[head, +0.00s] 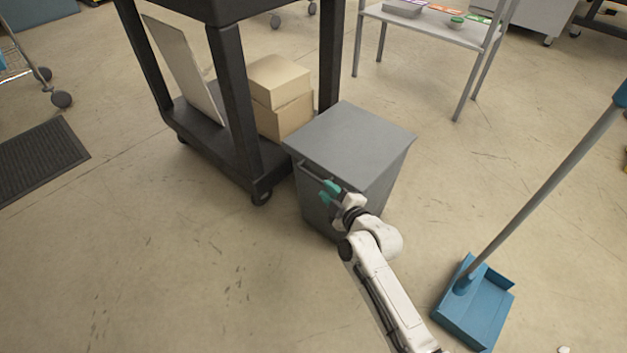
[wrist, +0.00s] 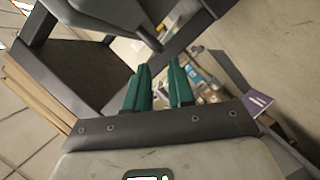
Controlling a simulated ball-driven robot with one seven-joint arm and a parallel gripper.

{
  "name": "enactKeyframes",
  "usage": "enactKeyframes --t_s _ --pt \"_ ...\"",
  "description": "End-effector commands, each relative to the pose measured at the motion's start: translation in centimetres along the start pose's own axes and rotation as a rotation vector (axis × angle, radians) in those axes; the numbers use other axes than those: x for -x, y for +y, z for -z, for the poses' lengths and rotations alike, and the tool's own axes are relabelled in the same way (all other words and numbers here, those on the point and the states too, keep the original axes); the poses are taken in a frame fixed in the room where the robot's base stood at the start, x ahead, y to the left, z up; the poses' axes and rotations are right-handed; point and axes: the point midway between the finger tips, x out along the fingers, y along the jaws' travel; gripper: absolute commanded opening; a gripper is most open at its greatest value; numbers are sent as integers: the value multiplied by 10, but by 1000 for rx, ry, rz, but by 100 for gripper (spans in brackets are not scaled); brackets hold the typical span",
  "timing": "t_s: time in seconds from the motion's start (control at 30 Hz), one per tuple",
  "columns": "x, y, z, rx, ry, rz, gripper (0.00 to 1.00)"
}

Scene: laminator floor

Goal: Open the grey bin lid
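The grey bin (head: 325,215) stands on the floor beside the black cart. Its flat grey lid (head: 352,140) looks shut in the head view. A dark bar handle (head: 312,171) runs along the near left side, just under the lid edge. My gripper (head: 329,192), with green fingertips, is at the right end of this handle. In the wrist view my gripper (wrist: 161,85) shows two green fingers with a gap between them and nothing held. A dark grey bar (wrist: 137,22), probably the handle, lies beyond the fingertips. Whether the fingers touch it is unclear.
The black cart (head: 232,110) with cardboard boxes (head: 280,85) stands close on the left of the bin. A blue dustpan (head: 475,305) with a long handle is at the right. A small table (head: 430,25) is behind. The floor at the lower left is clear.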

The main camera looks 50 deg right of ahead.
Motion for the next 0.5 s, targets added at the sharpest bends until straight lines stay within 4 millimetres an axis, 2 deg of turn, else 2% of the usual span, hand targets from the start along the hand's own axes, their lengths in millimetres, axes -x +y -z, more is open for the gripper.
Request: enactKeyframes --t_s 0.1,0.3,0.5 --pt "-24 0 -1 -1 1 -1 23" --pt "-59 0 0 -1 1 1 23" --pt "-81 -1 0 0 0 2 23"
